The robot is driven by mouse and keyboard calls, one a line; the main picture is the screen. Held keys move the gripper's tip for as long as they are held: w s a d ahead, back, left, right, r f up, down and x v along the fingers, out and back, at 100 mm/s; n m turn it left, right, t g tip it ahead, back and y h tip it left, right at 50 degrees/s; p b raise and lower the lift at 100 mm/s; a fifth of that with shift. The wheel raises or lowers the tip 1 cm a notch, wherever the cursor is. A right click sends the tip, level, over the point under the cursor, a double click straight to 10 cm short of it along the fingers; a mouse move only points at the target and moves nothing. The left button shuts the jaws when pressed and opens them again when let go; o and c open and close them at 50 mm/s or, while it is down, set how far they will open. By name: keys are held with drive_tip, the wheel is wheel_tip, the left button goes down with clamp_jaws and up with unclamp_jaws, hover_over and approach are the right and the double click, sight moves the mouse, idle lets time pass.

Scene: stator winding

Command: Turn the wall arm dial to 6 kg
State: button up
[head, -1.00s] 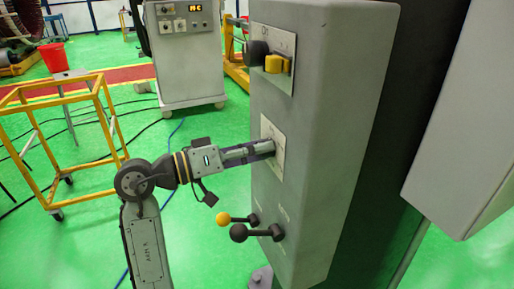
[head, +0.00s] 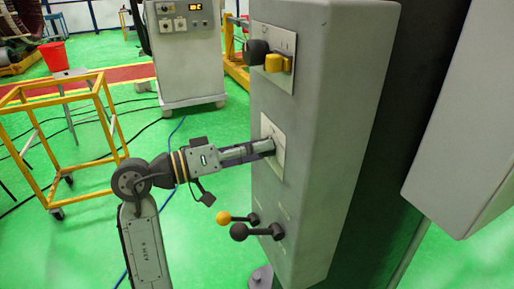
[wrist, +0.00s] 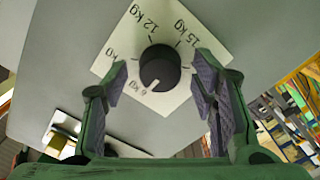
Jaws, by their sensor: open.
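The wall arm dial is a round black knob (wrist: 160,68) on a white plate (wrist: 186,88) in the wrist view. The plate shows 12 kg and 15 kg at the top and a 6 kg label (wrist: 140,90) at the lower left; another label at left is partly hidden. A pale mark on the knob's lower side faces toward the 6 kg label. My gripper (wrist: 163,74) is open, with one finger on each side of the knob and visible gaps between. In the head view my gripper (head: 262,149) is at the plate (head: 279,135), hiding the knob.
On the same grey cabinet (head: 325,110), a black and yellow switch (head: 278,60) sits above the dial. Two levers, one yellow-tipped (head: 223,218) and one black (head: 239,231), stick out below. A yellow frame cart (head: 50,90) stands at left on open green floor.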

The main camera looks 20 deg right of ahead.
drive_tip(key=a, duration=1.1)
drive_tip(key=shift+s+a, duration=0.15)
drive_tip(key=shift+a, duration=0.1)
